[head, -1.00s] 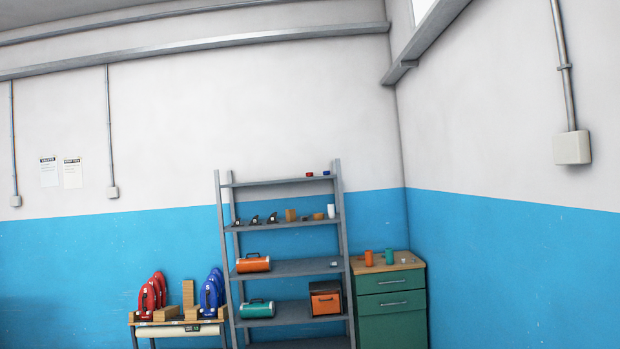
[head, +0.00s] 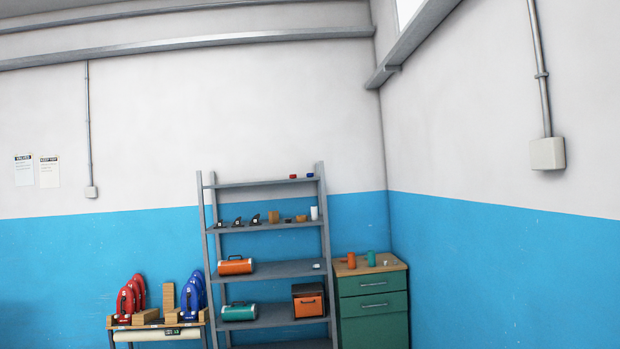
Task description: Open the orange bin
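The orange bin (head: 308,305) is a small box with an orange front and a dark top. It sits at the right end of a lower board of the grey shelf rack (head: 265,269). A dark handle shows on its front, and it looks shut. My gripper is not in view, so I cannot see whether it is open or holds anything. The bin is some way off, low in the picture and right of the teal cylinder.
A teal cylinder (head: 239,312) shares the bin's shelf; an orange cylinder (head: 236,265) lies one shelf above. A green drawer cabinet (head: 374,307) stands right of the rack. A bench (head: 112,323) with red and blue items is on the left.

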